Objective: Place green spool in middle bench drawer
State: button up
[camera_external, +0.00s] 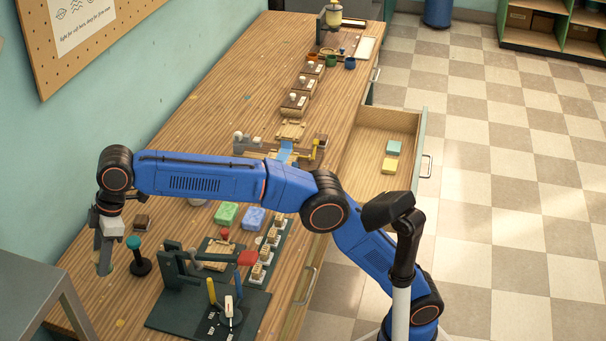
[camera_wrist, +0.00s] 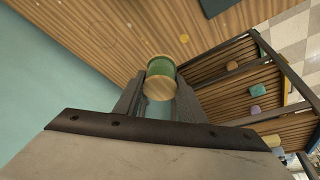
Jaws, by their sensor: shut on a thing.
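In the wrist view, the green spool (camera_wrist: 161,68) has a green middle and pale wooden ends. It sits between the two fingers of my gripper (camera_wrist: 159,88), which is shut on it. In the external view, my gripper (camera_external: 104,255) points down at the left side of the bench, with only a small part of the spool discernible at its tips. The bench drawer (camera_external: 357,126) is pulled open on the right side of the bench, far from my gripper. It holds a teal block (camera_external: 393,147) and a yellow block (camera_external: 389,165).
A dark stand with a teal knob (camera_external: 134,243) is close right of my gripper. A dark press fixture (camera_external: 185,318) stands nearer the front. Green (camera_external: 226,213) and blue (camera_external: 254,218) soap blocks lie mid-bench under my arm. A grey table (camera_external: 30,285) is at the left.

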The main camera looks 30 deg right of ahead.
jog(key=w+d+r+m+t, duration=0.1)
jog(key=w+d+r+m, duration=0.15)
jog(key=w+d, duration=1.25)
jog(key=w+d+r+m+t, duration=0.1)
jog(key=w+d+m, duration=0.2)
jog(key=w+d, duration=1.2)
jog(key=w+d+m+t+h, duration=0.1)
jog(key=w+d+m, duration=0.25)
jog(key=d, duration=1.55)
jog(key=w+d+m+t+h, duration=0.15)
jog(key=w+d, duration=0.35)
jog(key=d, duration=1.3)
jog(key=m+h, duration=0.2)
jog(key=m, duration=0.6)
send_over(382, 189)
jog(key=s, duration=0.2)
notch_tip(382, 189, down, 3)
jog(key=shift+n, duration=0.25)
notch_tip(382, 189, down, 33)
jog(key=shift+w+a+f, duration=0.1)
